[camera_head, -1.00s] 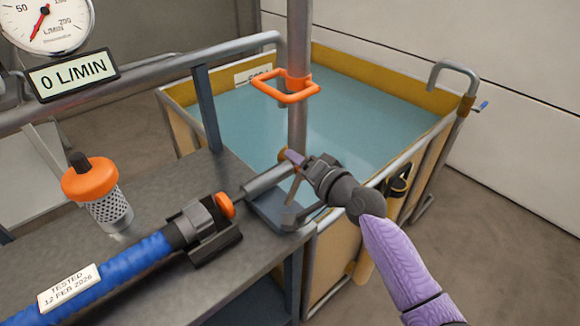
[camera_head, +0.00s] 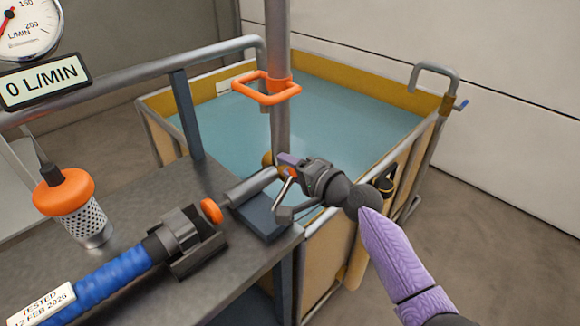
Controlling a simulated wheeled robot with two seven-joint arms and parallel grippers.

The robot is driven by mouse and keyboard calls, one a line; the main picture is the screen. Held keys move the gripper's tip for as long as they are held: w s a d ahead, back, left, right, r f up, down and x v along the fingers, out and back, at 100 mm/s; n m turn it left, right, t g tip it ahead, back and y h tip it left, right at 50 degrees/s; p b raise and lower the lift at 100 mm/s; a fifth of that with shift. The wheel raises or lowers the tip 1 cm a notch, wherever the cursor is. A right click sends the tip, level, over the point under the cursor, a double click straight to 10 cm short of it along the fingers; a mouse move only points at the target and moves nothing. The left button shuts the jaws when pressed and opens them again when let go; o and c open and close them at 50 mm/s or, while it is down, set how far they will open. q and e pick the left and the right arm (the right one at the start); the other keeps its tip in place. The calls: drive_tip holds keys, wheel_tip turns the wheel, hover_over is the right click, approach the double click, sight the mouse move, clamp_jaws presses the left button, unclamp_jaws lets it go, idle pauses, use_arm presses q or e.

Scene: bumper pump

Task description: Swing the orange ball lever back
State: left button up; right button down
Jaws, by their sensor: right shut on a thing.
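The lever's orange ball (camera_head: 268,159) shows only in part, at the fingers of my right gripper (camera_head: 285,168), beside the grey vertical pipe (camera_head: 280,120). My right gripper is shut on the orange ball lever. The fingers and the pipe hide much of it, so I cannot tell how the lever is angled. A metal pipe stub (camera_head: 250,187) lies just left of the gripper, over a blue-grey block (camera_head: 258,218). My left gripper is not in view.
A blue hose (camera_head: 95,285) with an orange-ended coupling (camera_head: 211,211) lies in a dark clamp on the bench (camera_head: 140,190). An orange-topped strainer (camera_head: 64,192) stands at left. An orange handle (camera_head: 266,90) is on the pipe. A water tank (camera_head: 340,110) lies behind. The gauge display reads 0 L/MIN.

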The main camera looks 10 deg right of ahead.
drive_tip(key=c, duration=0.7)
unclamp_jaws()
drive_tip(key=o, duration=0.3)
drive_tip(key=shift+f, duration=0.1)
drive_tip(key=shift+o, duration=0.5)
drive_tip(key=shift+s+d, duration=0.15)
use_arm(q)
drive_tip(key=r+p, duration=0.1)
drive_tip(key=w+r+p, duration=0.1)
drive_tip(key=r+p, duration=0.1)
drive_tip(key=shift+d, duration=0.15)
use_arm(e)
drive_tip(key=v, duration=0.9)
drive_tip(key=shift+s+d, duration=0.15)
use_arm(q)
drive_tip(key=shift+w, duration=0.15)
